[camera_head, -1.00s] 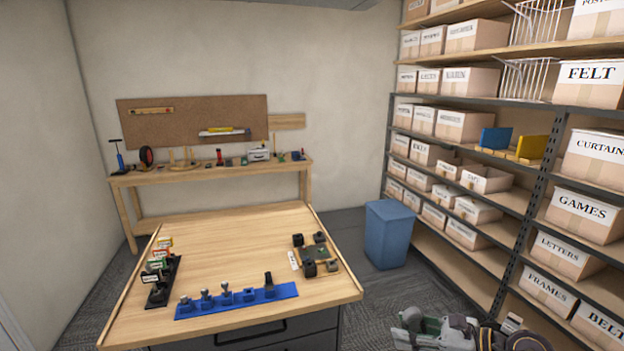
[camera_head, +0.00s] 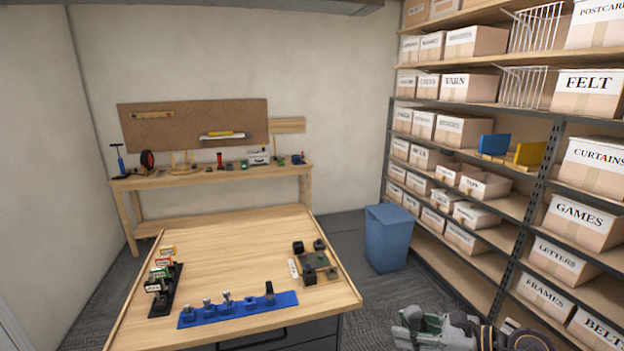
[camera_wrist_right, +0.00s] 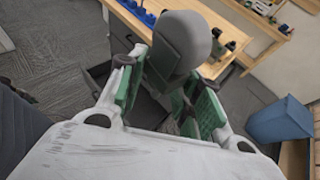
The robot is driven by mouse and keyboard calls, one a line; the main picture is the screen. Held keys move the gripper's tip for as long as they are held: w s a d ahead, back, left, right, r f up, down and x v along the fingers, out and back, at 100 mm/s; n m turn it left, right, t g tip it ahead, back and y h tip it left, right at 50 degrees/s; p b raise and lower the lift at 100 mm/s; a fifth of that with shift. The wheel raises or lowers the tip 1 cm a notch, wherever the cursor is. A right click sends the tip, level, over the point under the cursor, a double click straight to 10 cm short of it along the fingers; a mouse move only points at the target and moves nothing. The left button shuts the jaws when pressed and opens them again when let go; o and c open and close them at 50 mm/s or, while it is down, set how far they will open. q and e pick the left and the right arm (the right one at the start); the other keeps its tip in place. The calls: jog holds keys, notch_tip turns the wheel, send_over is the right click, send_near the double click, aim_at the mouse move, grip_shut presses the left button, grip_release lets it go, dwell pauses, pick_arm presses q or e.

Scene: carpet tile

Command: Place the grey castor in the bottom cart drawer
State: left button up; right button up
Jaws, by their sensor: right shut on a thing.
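My right gripper (camera_wrist_right: 172,84) is shut on a grey, rounded thing (camera_wrist_right: 182,40), which looks like the grey castor, held between the green finger pads. In the head view the right gripper (camera_head: 435,328) shows only partly at the bottom edge, right of the cart, and what it holds is not clear there. The cart's wooden top (camera_head: 225,262) fills the lower middle, with a dark drawer front (camera_head: 318,333) below it. The bottom drawer is out of the head view. Dark cart parts show behind the held thing in the right wrist view; I cannot tell which drawer. My left gripper is not in view.
A blue rack (camera_head: 238,308) with several castors and a black rack (camera_head: 164,292) lie on the cart top. A blue bin (camera_head: 388,238) stands right of the cart, before shelves of boxes (camera_head: 575,219). A workbench (camera_head: 210,176) stands at the back wall.

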dwell(0.7)
jog(key=a+r+n+g+y, duration=0.1)
jog(key=a+r+n+g, duration=0.3)
jog(key=a, duration=0.3)
jog(key=a+r+n+g+y, duration=0.1)
jog(key=a+r+n+g, duration=0.2)
jog(key=a, duration=0.5)
jog(key=shift+r+n+g+y, duration=0.35)
jog(key=shift+n+g, duration=0.15)
jog(key=shift+g, duration=0.4)
dwell(0.3)
dwell(0.4)
